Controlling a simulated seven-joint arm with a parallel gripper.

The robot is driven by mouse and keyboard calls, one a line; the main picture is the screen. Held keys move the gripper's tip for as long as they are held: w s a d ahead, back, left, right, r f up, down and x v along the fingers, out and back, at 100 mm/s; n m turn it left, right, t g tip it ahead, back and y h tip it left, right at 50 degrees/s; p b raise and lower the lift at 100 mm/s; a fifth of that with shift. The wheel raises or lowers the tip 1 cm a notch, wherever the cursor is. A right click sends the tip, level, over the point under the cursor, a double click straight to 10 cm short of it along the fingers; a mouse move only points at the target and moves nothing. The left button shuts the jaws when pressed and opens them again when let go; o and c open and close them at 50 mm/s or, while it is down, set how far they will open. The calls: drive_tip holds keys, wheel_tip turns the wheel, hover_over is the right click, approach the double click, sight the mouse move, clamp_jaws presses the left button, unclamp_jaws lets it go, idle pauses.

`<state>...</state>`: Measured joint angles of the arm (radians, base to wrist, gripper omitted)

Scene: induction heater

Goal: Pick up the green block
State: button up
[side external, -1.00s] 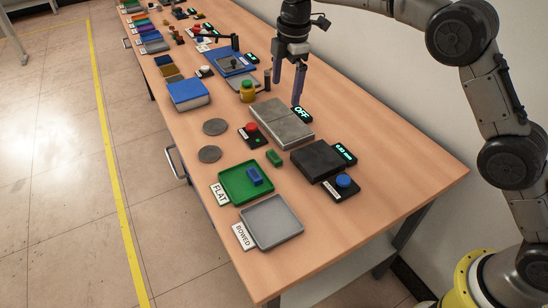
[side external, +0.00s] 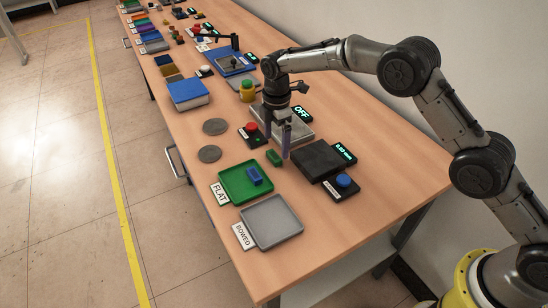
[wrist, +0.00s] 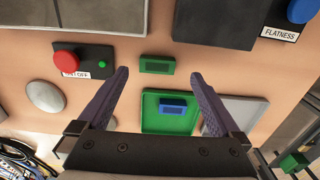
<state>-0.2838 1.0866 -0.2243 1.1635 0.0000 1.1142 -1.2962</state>
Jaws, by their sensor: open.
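The green block (side external: 274,157) lies on the wooden table, between the red-button box and the dark slab. It also shows in the wrist view (wrist: 157,64), ahead of and between the fingertips. My gripper (side external: 280,146) is open and empty, with its fingers pointing down close beside the block in the side view. In the wrist view my gripper (wrist: 161,75) has its two purple fingers spread wide, and neither touches the block.
A green tray (side external: 233,191) holding a blue block (side external: 254,176) and a grey tray (side external: 272,238) lie in front. A red-button box (side external: 251,135), a dark slab (side external: 318,160), a blue-button box (side external: 343,184) and a metal plate (side external: 297,127) stand near. Two grey discs (side external: 209,154) lie left.

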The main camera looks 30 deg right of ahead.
sight(274, 155)
drive_tip(key=f, duration=0.5)
drive_tip(key=shift+w+a, duration=0.2)
drive_tip(key=shift+a, duration=0.05)
drive_tip(key=shift+r, duration=0.1)
drive_tip(key=c, duration=1.5)
clamp_jaws()
drive_tip(key=shift+r, duration=0.15)
